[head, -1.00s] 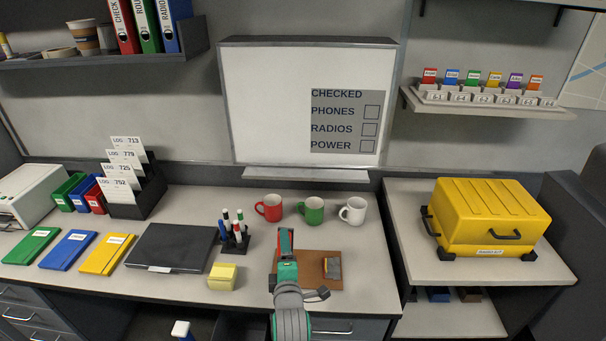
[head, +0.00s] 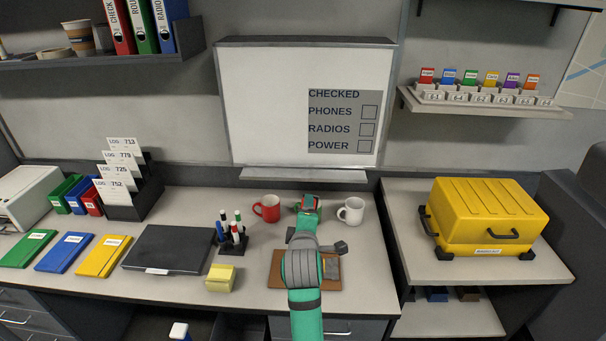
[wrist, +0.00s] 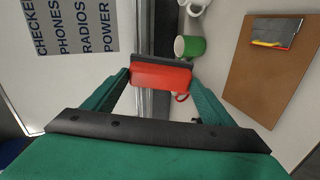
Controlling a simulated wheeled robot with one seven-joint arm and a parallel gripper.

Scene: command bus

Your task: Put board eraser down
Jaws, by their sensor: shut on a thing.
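My gripper (head: 308,204) is shut on the board eraser (wrist: 161,76), a red block with a dark grey pad. In the wrist view the ledge passes behind the eraser. Whether the eraser touches anything is not clear.
A red mug (head: 267,208) and a white mug (head: 351,211) stand either side of my gripper. A brown board (head: 283,281) lies under my arm. A marker holder (head: 233,242) stands left.

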